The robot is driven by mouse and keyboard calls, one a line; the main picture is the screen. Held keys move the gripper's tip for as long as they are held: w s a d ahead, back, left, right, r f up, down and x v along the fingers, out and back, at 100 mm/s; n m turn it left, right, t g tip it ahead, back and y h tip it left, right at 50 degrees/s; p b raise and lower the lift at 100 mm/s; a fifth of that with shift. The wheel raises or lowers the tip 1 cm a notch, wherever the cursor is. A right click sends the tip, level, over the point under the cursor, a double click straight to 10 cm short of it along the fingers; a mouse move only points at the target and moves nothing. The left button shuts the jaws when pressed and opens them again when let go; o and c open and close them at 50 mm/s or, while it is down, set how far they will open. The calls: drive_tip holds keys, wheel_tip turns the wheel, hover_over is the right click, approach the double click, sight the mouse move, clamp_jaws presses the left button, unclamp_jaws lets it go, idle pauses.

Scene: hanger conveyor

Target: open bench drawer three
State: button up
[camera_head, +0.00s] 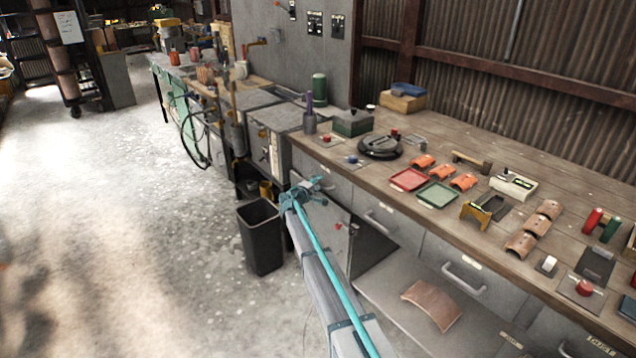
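The wooden-topped workbench (350,160) runs along the right, with a row of grey drawers under its top. One drawer front (378,212) has a pale bar handle and appears shut. The drawer to its right (478,282) has a similar handle and a small label and also appears shut; counted from the left, it seems to be the third. The labels are too small to read. My gripper (316,188), teal, is in front of the bench's left end, overlapping the leftmost drawer in the picture. I cannot tell its finger opening or any contact.
A black bin (261,238) stands on the floor left of my arm. A curved tile (432,304) lies on the low shelf under the drawers. Red and green trays (409,179) (437,195), tiles and tools cover the bench top. The floor at left is clear.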

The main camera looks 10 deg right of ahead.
drive_tip(key=shift+w+d+f, duration=0.1)
drive_tip(key=shift+w+d, duration=0.1)
drive_tip(key=shift+w, duration=0.15)
clamp_jaws()
drive_tip(key=shift+s, duration=0.15)
